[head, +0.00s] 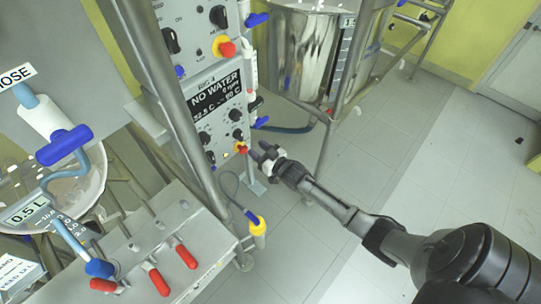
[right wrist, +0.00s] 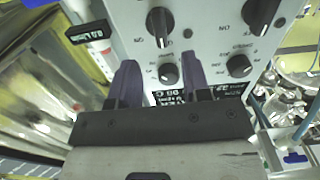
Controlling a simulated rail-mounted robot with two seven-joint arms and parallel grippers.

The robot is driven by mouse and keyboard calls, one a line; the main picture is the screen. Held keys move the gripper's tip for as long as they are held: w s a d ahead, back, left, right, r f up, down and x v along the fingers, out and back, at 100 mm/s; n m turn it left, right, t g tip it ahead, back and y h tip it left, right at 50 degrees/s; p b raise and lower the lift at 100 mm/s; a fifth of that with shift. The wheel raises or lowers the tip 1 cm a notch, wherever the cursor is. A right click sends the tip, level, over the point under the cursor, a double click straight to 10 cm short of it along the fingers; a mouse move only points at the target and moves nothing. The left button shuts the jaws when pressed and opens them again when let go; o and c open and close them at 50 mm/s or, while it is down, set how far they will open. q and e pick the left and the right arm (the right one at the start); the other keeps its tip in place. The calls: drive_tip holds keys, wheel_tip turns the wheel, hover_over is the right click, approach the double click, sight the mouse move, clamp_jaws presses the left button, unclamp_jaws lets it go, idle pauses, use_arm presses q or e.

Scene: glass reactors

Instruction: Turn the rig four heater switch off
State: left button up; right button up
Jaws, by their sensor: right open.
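The rig four panel (head: 222,125) stands left of centre in the head view. Its display reads NO WATER, 0 rpm and 52.5 C with 60 C, below a RIG 4 label. Several black knobs sit under the display. In the right wrist view the panel is upside down, with two larger pointer switches (right wrist: 160,22) (right wrist: 262,14) beyond two smaller round dials (right wrist: 168,74) (right wrist: 238,66). I cannot read which switch is the heater's. My right gripper (head: 263,152) is open and empty, in front of the panel's lower right edge. My left gripper is not in view.
A red and yellow stop button (head: 241,147) is close to my right gripper. A steel vessel (head: 300,45) stands behind right. Red-handled levers (head: 186,256) and a blue-handled hose (head: 65,145) are at left. Open floor (head: 385,150) lies to the right.

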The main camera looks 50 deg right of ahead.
drive_tip(key=s+p, duration=0.1)
drive_tip(key=s, duration=0.5)
drive_tip(key=shift+s, duration=0.15)
idle(0.4)
